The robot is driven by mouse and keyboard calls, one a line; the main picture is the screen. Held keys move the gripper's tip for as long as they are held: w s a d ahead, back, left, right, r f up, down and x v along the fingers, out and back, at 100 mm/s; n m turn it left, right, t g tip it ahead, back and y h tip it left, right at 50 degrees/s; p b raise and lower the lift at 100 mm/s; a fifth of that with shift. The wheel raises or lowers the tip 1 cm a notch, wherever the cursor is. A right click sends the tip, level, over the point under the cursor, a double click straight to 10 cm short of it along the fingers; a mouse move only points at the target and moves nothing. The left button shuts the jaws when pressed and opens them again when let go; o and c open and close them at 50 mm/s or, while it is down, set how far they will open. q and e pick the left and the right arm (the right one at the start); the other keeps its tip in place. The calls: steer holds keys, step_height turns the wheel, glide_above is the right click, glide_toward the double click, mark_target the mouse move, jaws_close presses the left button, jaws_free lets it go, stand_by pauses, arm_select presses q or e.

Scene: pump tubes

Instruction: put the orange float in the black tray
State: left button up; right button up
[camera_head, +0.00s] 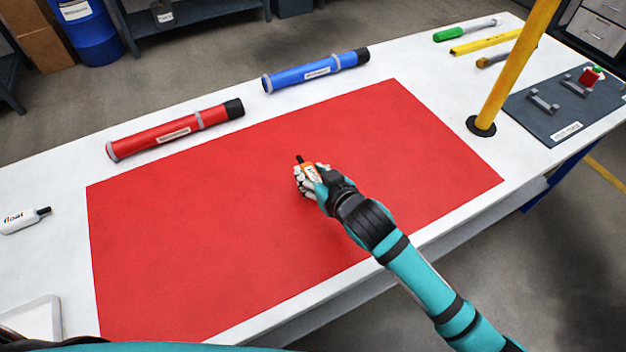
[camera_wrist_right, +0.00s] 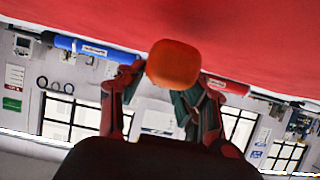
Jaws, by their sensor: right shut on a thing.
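The orange float (camera_head: 307,167), with a black tip and a white label, is held over the red mat (camera_head: 200,230) in the head view. My right gripper (camera_head: 309,181) is shut on it and partly covers it. In the right wrist view the float's rounded orange end (camera_wrist_right: 174,64) shows between the fingers (camera_wrist_right: 170,88). I cannot make out a black tray for certain; a pale, shallow tray (camera_head: 34,318) is cut off at the lower left. My left gripper is not in view.
A white float (camera_head: 24,220) lies at the left edge. Red (camera_head: 160,135) and blue (camera_head: 310,72) tubes lie behind the mat. A yellow post (camera_head: 508,75) and a dark plate with brackets (camera_head: 540,115) stand at the right. The rest of the mat is clear.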

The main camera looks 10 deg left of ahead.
step_height(320, 180, down, 2)
steer(key=shift+s+f, duration=0.1)
steer(key=shift+f, duration=0.3)
steer(key=o, duration=0.7)
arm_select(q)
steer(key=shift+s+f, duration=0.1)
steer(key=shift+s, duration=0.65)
arm_select(e)
steer(key=o, duration=0.5)
steer(key=shift+c, duration=0.2)
